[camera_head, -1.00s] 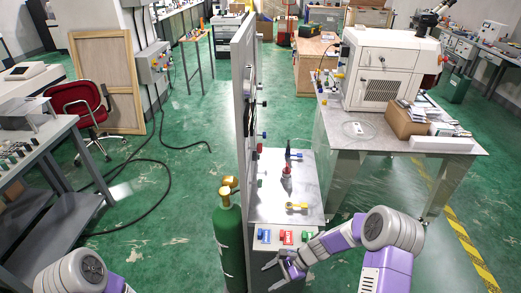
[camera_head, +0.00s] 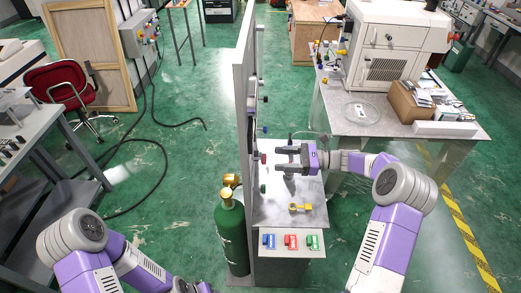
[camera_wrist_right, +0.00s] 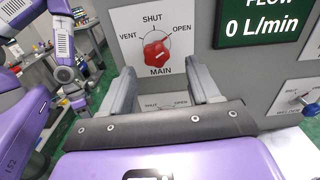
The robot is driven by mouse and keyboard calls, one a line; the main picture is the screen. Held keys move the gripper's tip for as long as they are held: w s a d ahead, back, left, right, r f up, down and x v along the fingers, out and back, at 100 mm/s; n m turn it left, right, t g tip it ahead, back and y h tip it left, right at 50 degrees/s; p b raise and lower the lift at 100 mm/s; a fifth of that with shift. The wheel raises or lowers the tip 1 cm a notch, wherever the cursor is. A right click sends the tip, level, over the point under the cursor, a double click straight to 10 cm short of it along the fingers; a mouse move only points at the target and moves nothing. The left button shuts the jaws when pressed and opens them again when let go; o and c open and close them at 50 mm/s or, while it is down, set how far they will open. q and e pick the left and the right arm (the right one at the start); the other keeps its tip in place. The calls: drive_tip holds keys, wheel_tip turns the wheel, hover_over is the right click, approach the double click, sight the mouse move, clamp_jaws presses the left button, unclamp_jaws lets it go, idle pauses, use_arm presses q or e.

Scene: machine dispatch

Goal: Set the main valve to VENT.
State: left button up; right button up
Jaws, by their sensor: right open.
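The main valve is a red knob (camera_wrist_right: 156,53) on a white plate marked VENT, SHUT, OPEN and MAIN, in the right wrist view. VENT is at its left, SHUT at the top and OPEN at the right. I cannot tell for sure which mark the knob points to. In the head view the panel (camera_head: 244,120) is edge-on, with a red knob (camera_head: 263,157) sticking out. My right gripper (camera_head: 277,159) is open and empty, facing the panel just short of that knob. Its fingers (camera_wrist_right: 161,85) frame the plate's lower part. My left gripper (camera_head: 190,286) is partly cut off at the bottom edge.
A FLOW display (camera_wrist_right: 265,22) reads 0 L/min, with another knob (camera_wrist_right: 309,97) below it. A green cylinder (camera_head: 232,236) stands left of the panel. A table (camera_head: 350,115) is at right.

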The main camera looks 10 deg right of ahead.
sight(263, 160)
drive_tip(key=x, duration=0.4)
drive_tip(key=p+x, duration=0.1)
drive_tip(key=x, duration=0.1)
drive_tip(key=shift+s+a, duration=0.25)
drive_tip(key=shift+a, duration=0.05)
